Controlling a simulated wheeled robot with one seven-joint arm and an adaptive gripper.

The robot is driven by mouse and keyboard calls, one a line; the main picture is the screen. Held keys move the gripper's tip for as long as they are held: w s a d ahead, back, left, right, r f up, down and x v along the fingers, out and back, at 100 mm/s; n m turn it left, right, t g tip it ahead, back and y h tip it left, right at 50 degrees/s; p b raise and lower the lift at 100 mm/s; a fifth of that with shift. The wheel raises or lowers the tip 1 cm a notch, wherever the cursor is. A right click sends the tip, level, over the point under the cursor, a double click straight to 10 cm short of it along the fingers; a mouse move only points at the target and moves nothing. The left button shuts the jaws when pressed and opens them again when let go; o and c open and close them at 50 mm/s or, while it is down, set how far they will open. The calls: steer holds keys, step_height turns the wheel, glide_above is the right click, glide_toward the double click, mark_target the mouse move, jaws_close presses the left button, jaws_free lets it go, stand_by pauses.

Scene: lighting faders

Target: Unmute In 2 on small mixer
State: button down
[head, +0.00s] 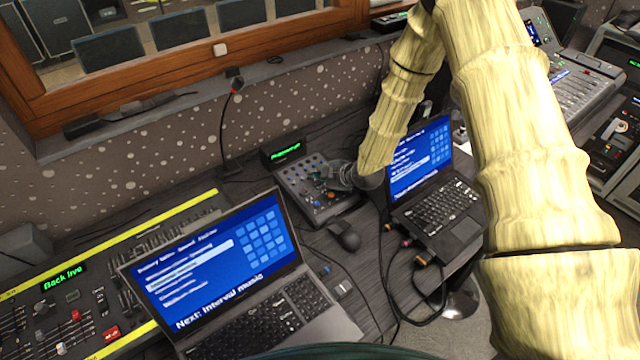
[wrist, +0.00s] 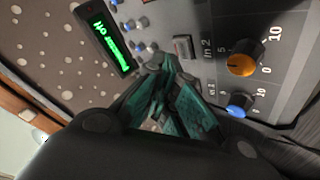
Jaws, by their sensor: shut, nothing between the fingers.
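The small mixer (head: 297,184) is a grey panel with several small knobs, on the desk between the two laptops. In the wrist view the mixer's panel (wrist: 215,25) fills the upper right, turned on its side. The "In 2" label (wrist: 208,48) stands beside a grey rectangular button (wrist: 183,47) and an orange knob (wrist: 242,64). A blue knob (wrist: 238,104) is below it. My gripper (wrist: 160,68) is shut and empty, its dark teal fingertips just below and left of the grey button. I cannot tell whether they touch the panel. In the head view my gripper (head: 325,180) is over the mixer's right part.
A small display with green text (head: 284,150) stands behind the mixer. A left laptop (head: 225,270), a right laptop (head: 435,195) and a mouse (head: 344,236) are close by. A gooseneck microphone (head: 235,88) rises behind. Cables (head: 395,290) run along the desk.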

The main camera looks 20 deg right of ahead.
steer(key=shift+s+r+p, duration=0.15)
steer(key=shift+r+p, duration=0.55)
steer(key=shift+r, duration=0.75)
steer(key=shift+s+r+p, duration=0.15)
steer(key=shift+r+p, duration=0.5)
steer(key=shift+r, duration=0.8)
steer(key=shift+d, duration=0.1)
